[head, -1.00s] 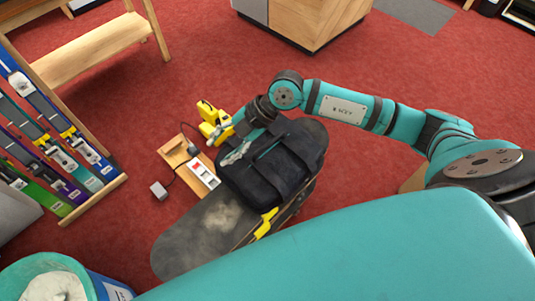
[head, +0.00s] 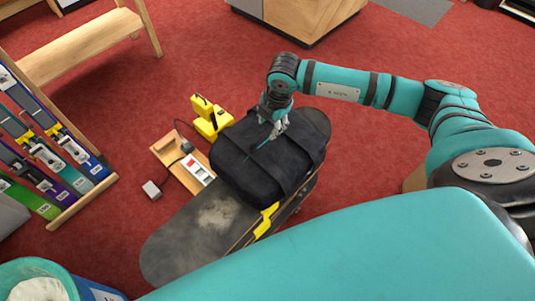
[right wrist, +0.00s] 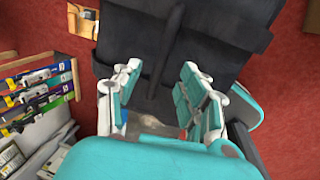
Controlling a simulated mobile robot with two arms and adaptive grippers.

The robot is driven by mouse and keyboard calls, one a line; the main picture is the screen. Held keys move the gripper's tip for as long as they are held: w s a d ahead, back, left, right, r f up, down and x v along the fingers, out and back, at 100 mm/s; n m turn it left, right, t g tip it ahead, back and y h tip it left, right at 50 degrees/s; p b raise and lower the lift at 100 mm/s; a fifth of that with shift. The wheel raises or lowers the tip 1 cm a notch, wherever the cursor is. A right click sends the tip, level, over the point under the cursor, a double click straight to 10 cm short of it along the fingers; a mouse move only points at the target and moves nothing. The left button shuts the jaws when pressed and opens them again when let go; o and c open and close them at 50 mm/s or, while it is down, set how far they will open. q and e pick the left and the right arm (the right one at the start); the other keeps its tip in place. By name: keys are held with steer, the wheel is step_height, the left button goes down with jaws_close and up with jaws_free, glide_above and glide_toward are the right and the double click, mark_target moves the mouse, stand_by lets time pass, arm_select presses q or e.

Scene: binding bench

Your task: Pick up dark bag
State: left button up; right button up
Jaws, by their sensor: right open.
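The dark bag (head: 240,172) is black with straps and lies on a dark-topped bench (head: 185,243), towards its far right end. My right gripper (head: 268,142) points down over the upper middle of the bag, close to a strap. In the right wrist view the two fingers (right wrist: 160,82) are spread apart with the bag (right wrist: 215,50) beyond them and a dark strap between them. I cannot tell whether the fingertips touch the bag. My left gripper is not in view.
A yellow device (head: 212,122) and a power strip (head: 199,172) on a wooden board lie left of the bag. A yellow clamp (head: 265,220) sits on the bench's near edge. A ski rack (head: 50,170) stands at left, and a bin (head: 75,275) at lower left.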

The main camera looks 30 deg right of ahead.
mark_target(268, 131)
steer(key=shift+w+f, duration=0.1)
steer(key=shift+f, duration=0.35)
steer(key=f+b, duration=0.2)
steer(key=f, duration=0.1)
steer(key=w+f+b, duration=0.1)
steer(key=f+b, duration=0.1)
steer(key=shift+r, duration=0.1)
steer(key=shift+s, duration=0.1)
steer(key=shift+f, duration=0.2)
steer(key=shift+c, duration=0.4)
